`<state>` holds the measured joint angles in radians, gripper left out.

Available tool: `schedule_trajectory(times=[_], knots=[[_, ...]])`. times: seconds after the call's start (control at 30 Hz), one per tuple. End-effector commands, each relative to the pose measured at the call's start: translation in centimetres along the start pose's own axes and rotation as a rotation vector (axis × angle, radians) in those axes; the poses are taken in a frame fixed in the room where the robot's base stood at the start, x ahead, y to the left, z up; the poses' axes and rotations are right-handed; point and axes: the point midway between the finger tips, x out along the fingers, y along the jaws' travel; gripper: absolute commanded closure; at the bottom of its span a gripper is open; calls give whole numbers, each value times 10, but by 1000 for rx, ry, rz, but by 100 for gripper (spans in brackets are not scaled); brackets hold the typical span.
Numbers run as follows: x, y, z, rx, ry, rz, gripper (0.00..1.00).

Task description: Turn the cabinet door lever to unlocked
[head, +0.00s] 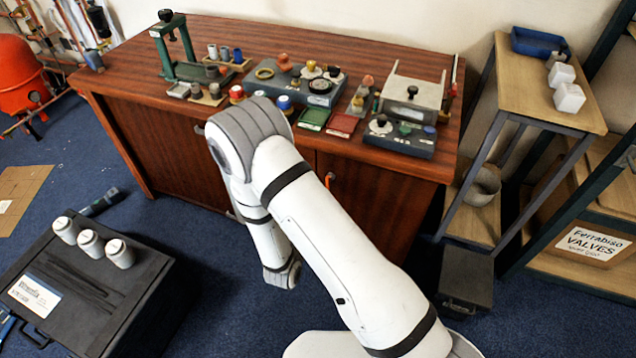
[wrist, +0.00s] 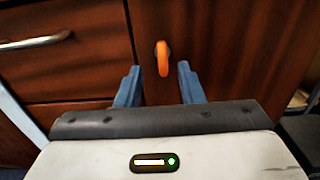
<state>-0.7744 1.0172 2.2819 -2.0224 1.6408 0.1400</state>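The cabinet door lever is a small orange handle (wrist: 162,58) on the dark red-brown cabinet door (wrist: 215,40) in the wrist view. It hangs about vertical. In the head view a bit of the orange lever (head: 330,180) shows just beside my arm. My gripper (wrist: 157,82) is open, with its two blue fingers apart on either side of the lever in the picture. The fingers do not appear to touch it, and the depth gap is hard to judge. In the head view my gripper is hidden behind my arm.
The wooden cabinet (head: 190,140) carries several tools and parts on top. A metal drawer handle (wrist: 35,42) is left of the door. A shelf stand (head: 545,100) and a dark box (head: 466,278) stand at right. A black case (head: 95,285) lies on the floor at left.

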Motion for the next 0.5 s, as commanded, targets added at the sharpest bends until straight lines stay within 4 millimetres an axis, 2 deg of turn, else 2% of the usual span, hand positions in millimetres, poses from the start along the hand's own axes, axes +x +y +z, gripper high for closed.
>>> schedule_trajectory(times=[0.1, 0.3, 0.5], knots=[[22, -2, -1, 3, 0, -8, 65], [50, -2, 0, 4, -1, -7, 65], [62, -2, 0, 2, 0, -6, 65]])
